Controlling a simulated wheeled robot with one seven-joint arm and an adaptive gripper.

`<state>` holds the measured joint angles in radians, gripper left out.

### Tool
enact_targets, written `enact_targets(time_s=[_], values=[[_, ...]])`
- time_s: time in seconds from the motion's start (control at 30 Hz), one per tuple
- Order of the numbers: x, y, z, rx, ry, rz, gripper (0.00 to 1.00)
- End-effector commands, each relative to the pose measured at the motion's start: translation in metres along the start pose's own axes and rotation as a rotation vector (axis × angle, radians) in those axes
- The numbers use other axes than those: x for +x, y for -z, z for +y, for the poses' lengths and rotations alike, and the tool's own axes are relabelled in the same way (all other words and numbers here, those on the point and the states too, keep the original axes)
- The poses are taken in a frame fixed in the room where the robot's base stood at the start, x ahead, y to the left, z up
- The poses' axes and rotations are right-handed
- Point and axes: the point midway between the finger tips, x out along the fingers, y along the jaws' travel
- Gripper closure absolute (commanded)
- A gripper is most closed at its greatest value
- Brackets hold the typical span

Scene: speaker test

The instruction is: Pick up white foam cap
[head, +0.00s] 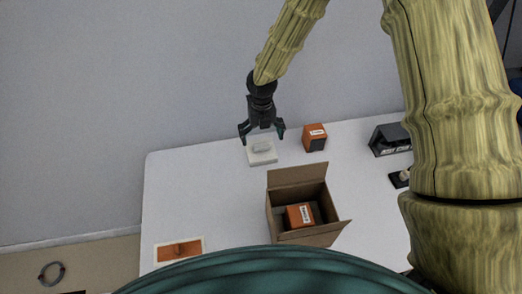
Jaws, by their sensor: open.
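The white foam cap (263,159) lies on the white table near its back edge. It is a flat pale block with a raised, greyish part on top. My gripper (262,137) is open above the foam cap, with one dark finger on each side of the raised part. The fingers look empty. I cannot tell from this view how far the fingertips are above the cap or whether they touch it.
An orange box (314,138) stands right of the foam cap. An open cardboard box (297,238), holding another orange box (300,216), stands in front. A black device (390,139) is at the right. An orange-and-white flat item (179,250) lies front left. The table's left (195,195) is clear.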

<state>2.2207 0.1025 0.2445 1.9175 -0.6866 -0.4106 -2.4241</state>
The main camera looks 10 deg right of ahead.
Motion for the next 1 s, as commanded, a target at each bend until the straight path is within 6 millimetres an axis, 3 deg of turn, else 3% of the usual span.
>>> enact_targets(time_s=[0.37,0.73,1.0], values=[[0.021,0.000,0.000,0.000,0.000,0.001,0.00],[0.059,-0.003,0.002,0.000,0.000,0.001,0.00],[0.069,-0.003,0.002,0.001,0.000,0.000,0.00]])
